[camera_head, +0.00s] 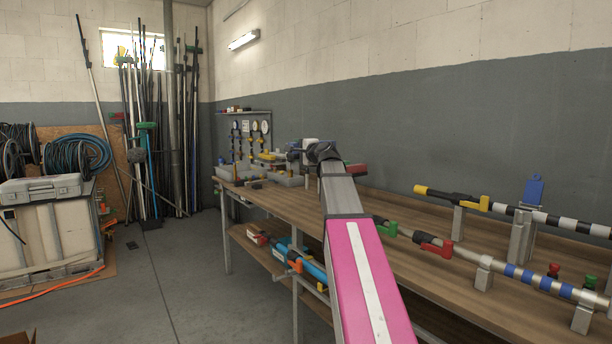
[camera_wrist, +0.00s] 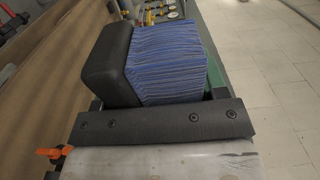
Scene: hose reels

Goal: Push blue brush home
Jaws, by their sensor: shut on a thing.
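The blue brush shows in the wrist view as a black block (camera_wrist: 108,65) with dense blue bristles (camera_wrist: 172,62) to its right. My gripper (camera_wrist: 150,98) is shut on it, with dark finger ends showing at both sides of the brush. The brush's lower side is hidden behind the gripper's dark crossbar. In the head view my gripper (camera_head: 318,150) is over the far part of the bench. I cannot make out the brush there, and no place for it is clearly visible.
A long wooden bench (camera_head: 270,197) runs along the grey wall. Poles with red, green and yellow fittings lie on metal supports (camera_head: 520,237) at right. Grey trays (camera_head: 240,172) and gauges (camera_head: 254,127) are at the far end. The floor (camera_head: 185,270) at left is mostly clear.

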